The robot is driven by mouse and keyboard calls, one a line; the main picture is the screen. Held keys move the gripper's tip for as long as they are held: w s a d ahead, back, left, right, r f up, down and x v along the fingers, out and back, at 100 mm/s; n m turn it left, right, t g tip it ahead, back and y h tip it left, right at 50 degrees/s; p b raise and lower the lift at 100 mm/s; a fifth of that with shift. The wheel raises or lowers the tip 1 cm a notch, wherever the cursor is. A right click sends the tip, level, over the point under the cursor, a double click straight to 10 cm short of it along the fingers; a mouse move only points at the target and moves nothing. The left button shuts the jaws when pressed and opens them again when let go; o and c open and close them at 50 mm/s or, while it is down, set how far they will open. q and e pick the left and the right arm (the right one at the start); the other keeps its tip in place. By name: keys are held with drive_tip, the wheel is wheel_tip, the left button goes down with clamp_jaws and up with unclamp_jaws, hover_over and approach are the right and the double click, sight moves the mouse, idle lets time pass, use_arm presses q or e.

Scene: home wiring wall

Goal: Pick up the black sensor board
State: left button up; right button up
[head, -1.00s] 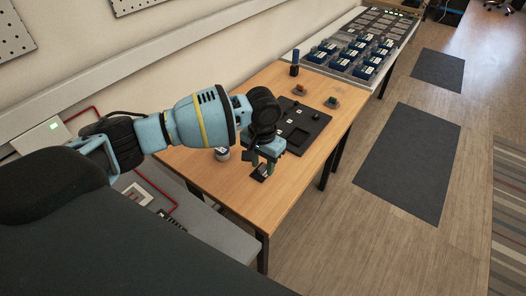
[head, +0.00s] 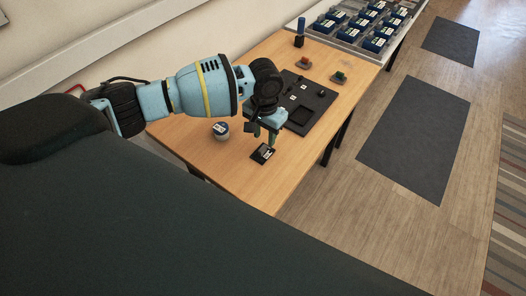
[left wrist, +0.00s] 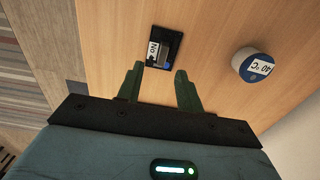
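The black sensor board (head: 262,153) lies flat on the wooden table, near its front end. In the left wrist view the board (left wrist: 168,38) shows a white label and a small blue-grey part, a little beyond my fingertips. My left gripper (head: 264,138) is just above and beside the board. In the left wrist view its two green fingers (left wrist: 159,69) are spread with nothing between them. My right gripper is in neither view.
A black tray (head: 318,103) lies behind my gripper.

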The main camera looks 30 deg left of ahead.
sight(263, 148)
use_arm(q)
drive_tip(key=shift+s+a+f, duration=0.1)
drive_tip(key=shift+f, duration=1.15)
drive_tip(key=shift+s+a+f, duration=0.1)
drive_tip(key=shift+f, duration=1.15)
drive_tip(key=shift+c, duration=0.5)
clamp_jaws()
